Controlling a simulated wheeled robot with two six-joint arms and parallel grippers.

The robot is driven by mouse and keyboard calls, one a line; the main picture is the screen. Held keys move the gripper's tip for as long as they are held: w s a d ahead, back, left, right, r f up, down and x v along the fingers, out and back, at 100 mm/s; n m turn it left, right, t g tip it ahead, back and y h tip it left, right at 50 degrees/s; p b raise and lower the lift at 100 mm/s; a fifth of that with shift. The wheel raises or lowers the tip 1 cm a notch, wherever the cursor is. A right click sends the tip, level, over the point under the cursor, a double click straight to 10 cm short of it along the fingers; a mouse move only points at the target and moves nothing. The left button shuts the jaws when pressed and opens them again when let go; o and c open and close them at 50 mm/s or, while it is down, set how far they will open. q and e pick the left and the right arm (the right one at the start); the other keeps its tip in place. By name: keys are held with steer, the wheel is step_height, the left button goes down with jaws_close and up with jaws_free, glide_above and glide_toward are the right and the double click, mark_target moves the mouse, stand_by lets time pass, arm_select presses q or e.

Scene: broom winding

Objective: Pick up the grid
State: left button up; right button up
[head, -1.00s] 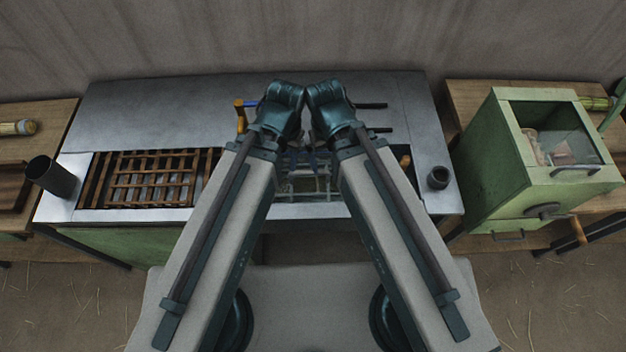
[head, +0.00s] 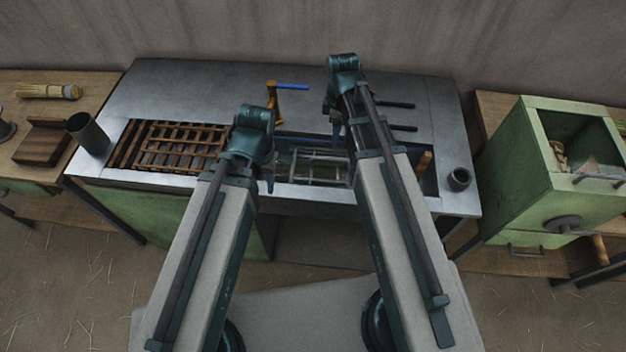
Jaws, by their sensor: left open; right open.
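A brown slatted grid (head: 182,150) lies in the left part of the recess in the metal-topped bench (head: 200,90). A grey metal wire frame (head: 315,170) sits in the middle part of the recess, between my two arms. My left gripper (head: 267,182) points down beside the frame's left end and to the right of the brown grid. My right gripper (head: 337,130) is above the recess's far edge, partly hidden by its own arm. Both grippers are open and hold nothing that I can see.
A blue-and-orange tool (head: 290,86) lies on the bench top behind the recess. Dark cylinders stand at the left (head: 86,134) and right (head: 459,179) of the bench. A green box with a crank (head: 520,180) stands at the right. The bench's back left is clear.

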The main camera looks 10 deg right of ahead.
mark_target(331, 158)
steer(key=shift+n, duration=0.4)
steer(key=f+b, duration=0.8)
steer(key=f, duration=0.1)
steer(key=shift+w+a+b, duration=0.15)
steer(key=shift+w+b, duration=0.15)
steer(key=shift+b, duration=0.1)
arm_select(q)
step_height(331, 158, down, 9)
steer(key=shift+s+a, duration=0.25)
steer(key=shift+a, duration=0.1)
arm_select(e)
steer(key=f+b, duration=0.5)
steer(key=shift+w+a+f, duration=0.15)
steer(key=shift+a, duration=0.15)
arm_select(q)
step_height(331, 158, down, 5)
steer(key=shift+f, duration=0.1)
arm_select(e)
jaws_close()
